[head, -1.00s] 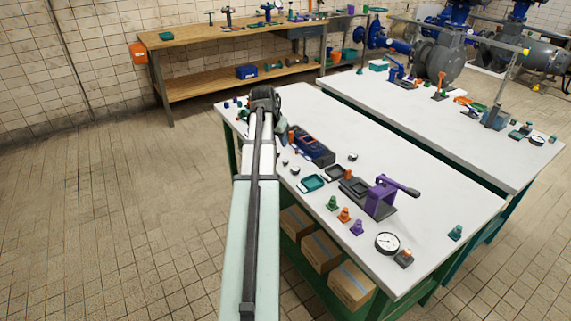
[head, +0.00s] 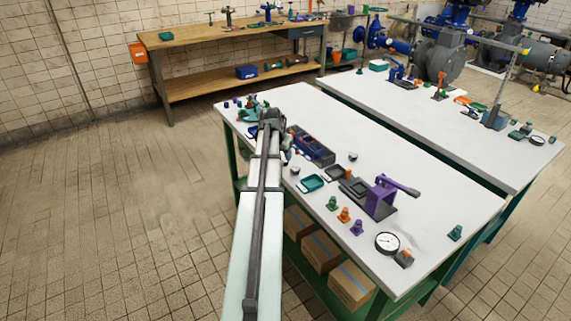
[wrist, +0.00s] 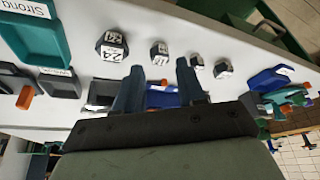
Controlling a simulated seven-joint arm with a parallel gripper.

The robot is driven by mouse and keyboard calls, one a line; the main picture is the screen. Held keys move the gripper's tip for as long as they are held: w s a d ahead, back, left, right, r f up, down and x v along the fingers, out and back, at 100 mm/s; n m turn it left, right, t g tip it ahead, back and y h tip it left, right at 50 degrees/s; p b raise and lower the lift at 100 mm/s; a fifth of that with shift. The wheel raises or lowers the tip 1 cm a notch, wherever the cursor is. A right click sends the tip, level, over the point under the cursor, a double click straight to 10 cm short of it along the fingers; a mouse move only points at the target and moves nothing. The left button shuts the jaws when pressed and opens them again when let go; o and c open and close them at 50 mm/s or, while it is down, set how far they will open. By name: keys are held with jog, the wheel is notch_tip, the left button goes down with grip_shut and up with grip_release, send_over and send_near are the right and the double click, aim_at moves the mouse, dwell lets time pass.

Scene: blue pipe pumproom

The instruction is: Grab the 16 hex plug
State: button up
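My gripper (wrist: 160,66) is open in the wrist view, its two dark fingers apart with nothing held between them. Several dark hex plugs with white numbered tops stand in a row just past the fingertips. The largest, at left, seems to read 24 (wrist: 112,47). A smaller hex plug (wrist: 158,54) shows in line with the gap between the fingers; its number is too blurred to read surely. Two more, a small plug (wrist: 197,64) and another plug (wrist: 222,69), stand right of the fingers. I cannot tell which is the 16. In the head view my arm hides most of this area.
A teal tray (wrist: 38,35) and smaller dark trays lie left in the wrist view. A blue tool (wrist: 270,79) lies right. On the white table (head: 430,185), a purple press (head: 381,197), a gauge (head: 387,243) and a dark blue case (head: 312,146) stand right of my arm.

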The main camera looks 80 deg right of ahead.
aim_at(285, 161)
jog(key=x, duration=0.4)
jog(key=shift+f, duration=0.1)
grip_shut()
